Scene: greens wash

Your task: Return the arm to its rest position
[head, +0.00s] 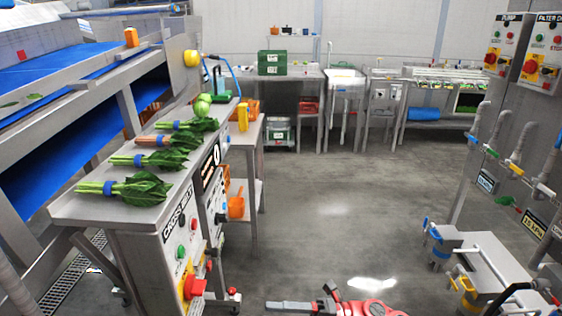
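A red and grey part of my own arm (372,308) shows at the bottom edge, right of centre. It reaches in from the lower right and is cut off by the frame. My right gripper (312,300) seems to be at its left end, with grey and dark pieces pointing left and up. It is over the floor, with nothing seen in it. Whether its fingers are open or shut is unclear. My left gripper is not in view.
A steel cross-belt bench (100,208) at left carries several banded greens bunches (140,188); a red button (194,287) sticks out in front. A steel stand (490,262) with valves is at right. The middle floor (340,190) is clear.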

